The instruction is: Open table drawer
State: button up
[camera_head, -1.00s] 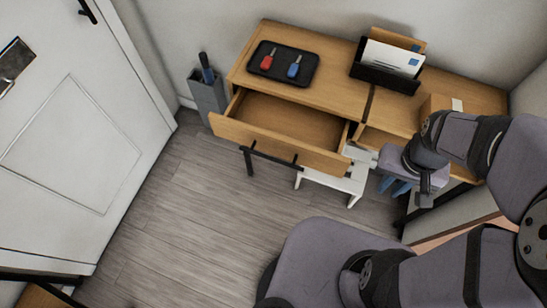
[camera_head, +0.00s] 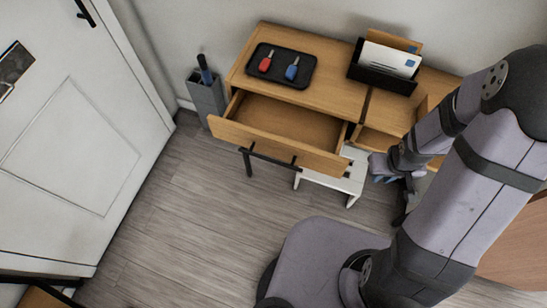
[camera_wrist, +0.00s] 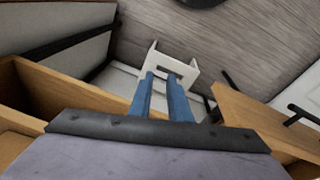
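The wooden table (camera_head: 335,88) stands against the wall. Its left drawer (camera_head: 280,145) is pulled well out, empty inside, with a black bar handle (camera_head: 268,158) on its front. The right compartment (camera_head: 378,141) shows a gap beneath the top; my arm hides most of it, so I cannot tell how far its drawer is out. My gripper (camera_head: 385,180) is low at the table's front, right of the open drawer and beside the white stool. In the wrist view its two blue fingers (camera_wrist: 162,85) are apart with nothing visible between them; wooden panels lie on both sides.
A black tray (camera_head: 281,66) with a red and a blue key, and a letter holder (camera_head: 382,75), sit on the tabletop. A white stool (camera_head: 340,180) stands under the table's front. A grey bin (camera_head: 206,95) is at left.

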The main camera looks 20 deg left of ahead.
jog(key=a+f+n+y, duration=0.25)
jog(key=a+f, duration=0.35)
jog(key=f, duration=0.3)
jog(key=m+t+y, duration=0.3)
jog(key=m+y, duration=1)
jog(key=m, duration=0.3)
send_near(271, 159)
jog(key=x, duration=0.2)
jog(key=shift+a+f+b, duration=0.25)
jog(key=shift+a+b, duration=0.05)
jog(key=shift+a, duration=0.2)
jog(key=shift+b+x, duration=0.85)
jog(key=shift+x, duration=2.6)
jog(key=shift+w+f, duration=0.1)
